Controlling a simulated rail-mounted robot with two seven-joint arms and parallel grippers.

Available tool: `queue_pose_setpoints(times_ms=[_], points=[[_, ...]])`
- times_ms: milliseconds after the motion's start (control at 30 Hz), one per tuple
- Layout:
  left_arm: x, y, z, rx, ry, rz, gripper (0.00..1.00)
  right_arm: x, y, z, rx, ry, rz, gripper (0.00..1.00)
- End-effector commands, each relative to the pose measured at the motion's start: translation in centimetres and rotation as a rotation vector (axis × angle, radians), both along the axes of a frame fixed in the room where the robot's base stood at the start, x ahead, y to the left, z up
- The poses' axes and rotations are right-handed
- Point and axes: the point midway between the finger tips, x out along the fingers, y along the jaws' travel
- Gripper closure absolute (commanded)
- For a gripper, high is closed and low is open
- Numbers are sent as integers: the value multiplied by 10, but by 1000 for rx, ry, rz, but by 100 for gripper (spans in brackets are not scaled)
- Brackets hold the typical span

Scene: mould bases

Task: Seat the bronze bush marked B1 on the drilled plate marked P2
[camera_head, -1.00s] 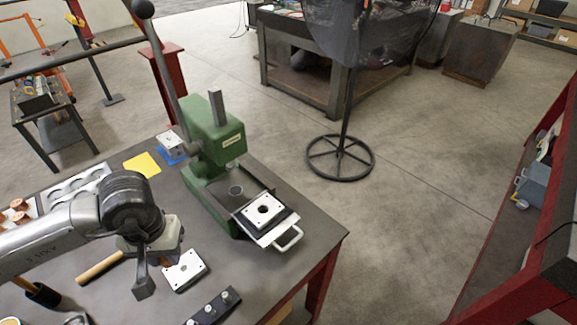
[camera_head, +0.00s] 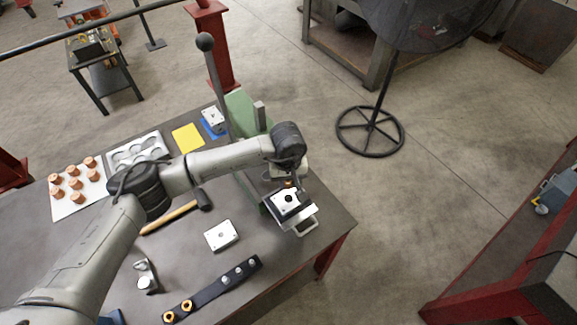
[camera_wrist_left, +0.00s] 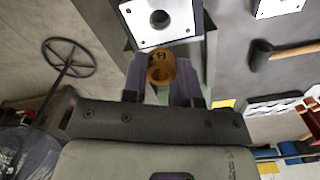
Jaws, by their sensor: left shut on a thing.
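My left gripper (camera_head: 289,180) is shut on a bronze bush (camera_wrist_left: 160,68), which has a dark mark I cannot fully read. The bush also shows small below the gripper in the head view (camera_head: 289,184). A white drilled plate (camera_head: 280,209) lies on the sliding tray of the green press, with the bush close above it; the wrist view shows this plate (camera_wrist_left: 142,26) with its central hole ahead of the bush, apart from it. Other drilled plates lie on the bench (camera_head: 221,236) and on a blue block (camera_head: 213,114). I cannot read P2 on any plate.
The green press (camera_head: 238,104) with its lever stands behind my left arm. A hammer (camera_head: 170,217), a dark strip with bushes and pins (camera_head: 208,292), a recessed tray (camera_head: 152,142) and a board of copper pieces (camera_head: 66,207) lie on the bench. A yellow sheet (camera_head: 187,138) lies near the press.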

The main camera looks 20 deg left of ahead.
Motion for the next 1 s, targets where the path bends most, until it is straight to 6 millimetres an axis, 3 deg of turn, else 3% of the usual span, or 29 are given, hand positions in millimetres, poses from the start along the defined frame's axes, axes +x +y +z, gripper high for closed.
queue_pose_setpoints(times_ms=[33, 267, 667, 1000], points=[[-1, -1, 4, -1, 3, 18, 97, 0, 0, 12, 0, 1, 0, 57], [0, -1, -4, -1, 0, 64, 97, 0, 1, 22, 4, 2, -2, 57], [0, -1, -23, -1, 0, 69, 97, 0, 4, 14, 12, 3, -8, 57], [0, -1, -51, -1, 0, 68, 97, 0, 3, 2, 11, 3, -7, 57]])
